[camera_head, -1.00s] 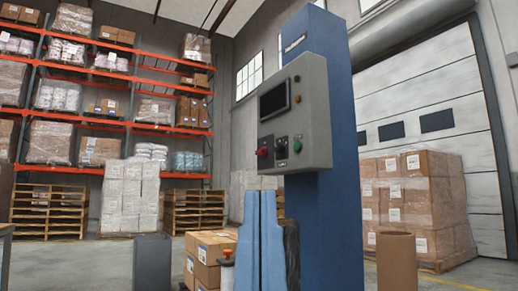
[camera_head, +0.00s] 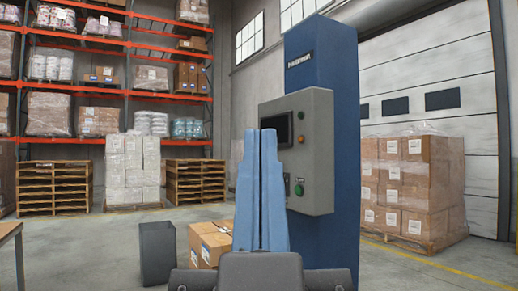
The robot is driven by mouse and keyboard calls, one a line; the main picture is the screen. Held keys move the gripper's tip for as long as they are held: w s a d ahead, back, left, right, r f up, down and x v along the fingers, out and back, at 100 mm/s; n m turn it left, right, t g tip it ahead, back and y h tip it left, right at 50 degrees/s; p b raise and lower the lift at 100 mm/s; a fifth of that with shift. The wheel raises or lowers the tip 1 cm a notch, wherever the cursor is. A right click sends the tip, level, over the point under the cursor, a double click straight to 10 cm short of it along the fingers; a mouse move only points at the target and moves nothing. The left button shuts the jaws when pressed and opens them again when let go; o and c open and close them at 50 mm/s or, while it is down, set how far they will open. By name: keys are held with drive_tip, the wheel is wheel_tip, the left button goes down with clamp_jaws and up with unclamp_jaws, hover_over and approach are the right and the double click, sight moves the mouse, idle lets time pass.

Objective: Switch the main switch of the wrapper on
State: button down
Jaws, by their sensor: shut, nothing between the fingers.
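The wrapper is a tall blue column (camera_head: 335,130) with a grey control box (camera_head: 319,150) on its left side. The box has a dark screen (camera_head: 276,125), an orange button (camera_head: 301,140) and a green button (camera_head: 299,190). A small dark knob shows at the box's lower edge, partly covered by my gripper. The red switch seen earlier on the box's lower left is hidden behind my gripper. My gripper (camera_head: 262,135) points up in front of the box's left part, its two blue fingers shut together and empty. I cannot tell whether it touches the box.
Cartons (camera_head: 210,242) lie on the floor behind my gripper, beside a grey bin (camera_head: 157,252). A wrapped pallet load (camera_head: 412,190) stands at right before the shutter door. Pallet racks (camera_head: 115,90) fill the back left. The floor at left is mostly open.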

wheel_tip(320, 180, up, 35)
drive_tip(key=p, duration=3.2)
